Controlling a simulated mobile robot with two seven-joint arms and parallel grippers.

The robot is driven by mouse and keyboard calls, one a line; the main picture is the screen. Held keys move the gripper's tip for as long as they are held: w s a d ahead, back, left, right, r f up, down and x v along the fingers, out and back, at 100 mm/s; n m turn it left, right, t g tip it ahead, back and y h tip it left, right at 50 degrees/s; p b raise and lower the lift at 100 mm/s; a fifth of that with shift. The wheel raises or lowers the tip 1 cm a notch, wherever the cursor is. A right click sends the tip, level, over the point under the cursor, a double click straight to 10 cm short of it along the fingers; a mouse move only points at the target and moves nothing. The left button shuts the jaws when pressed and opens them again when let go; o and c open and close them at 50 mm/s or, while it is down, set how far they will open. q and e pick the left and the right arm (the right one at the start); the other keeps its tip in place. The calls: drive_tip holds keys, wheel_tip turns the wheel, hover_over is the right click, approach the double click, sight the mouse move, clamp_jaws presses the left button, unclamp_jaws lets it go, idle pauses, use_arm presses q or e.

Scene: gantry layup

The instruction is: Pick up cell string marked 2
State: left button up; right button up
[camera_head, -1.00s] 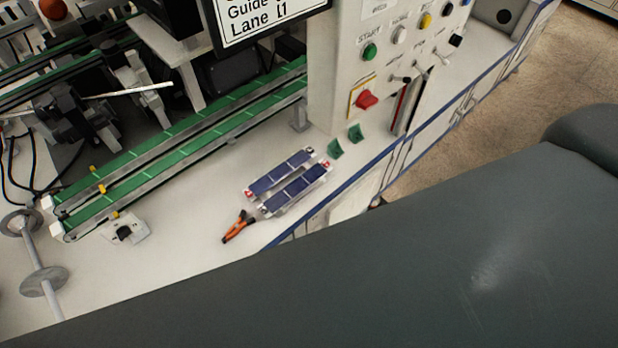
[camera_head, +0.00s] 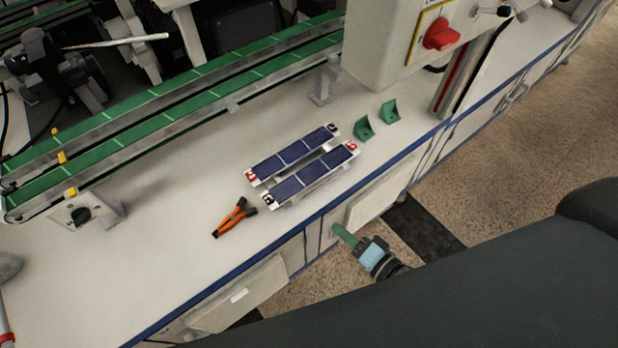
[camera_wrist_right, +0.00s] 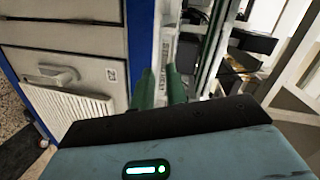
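Two dark blue cell strings lie side by side on the white bench in the head view: a far one (camera_head: 295,152) and a near one (camera_head: 311,176). Each has small white end tags with red or black marks, too small to read surely, so I cannot tell which is marked 2. My right gripper (camera_head: 345,236) is low in front of the bench's front edge, apart from both strings. In the right wrist view its two green fingers (camera_wrist_right: 161,86) stand a narrow gap apart with nothing between them. My left gripper is not in view.
Orange-handled pliers (camera_head: 234,217) lie left of the strings. Two green brackets (camera_head: 376,120) stand to their right, below a control box with a red switch (camera_head: 441,34). A green conveyor (camera_head: 190,108) runs behind. The blue bench edge (camera_head: 300,228) lies between gripper and strings.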

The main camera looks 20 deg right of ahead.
sight(318, 189)
drive_tip(key=shift+w+r+m+t+y+b, duration=0.15)
drive_tip(key=shift+w+m+t+b, duration=0.3)
drive_tip(key=shift+w, duration=1.3)
drive_tip(key=shift+w+m+t+y+b, duration=0.2)
drive_tip(key=shift+w+m+b, duration=0.5)
drive_tip(key=shift+w, duration=1.1)
drive_tip(key=shift+w+r+m+t+y+b, duration=0.15)
drive_tip(key=shift+w+m+t+b, duration=0.3)
drive_tip(key=shift+w, duration=1.3)
drive_tip(key=x, duration=0.4)
drive_tip(key=shift+d+f, duration=0.2)
drive_tip(key=shift+w, duration=0.1)
clamp_jaws()
drive_tip(key=shift+r, duration=0.1)
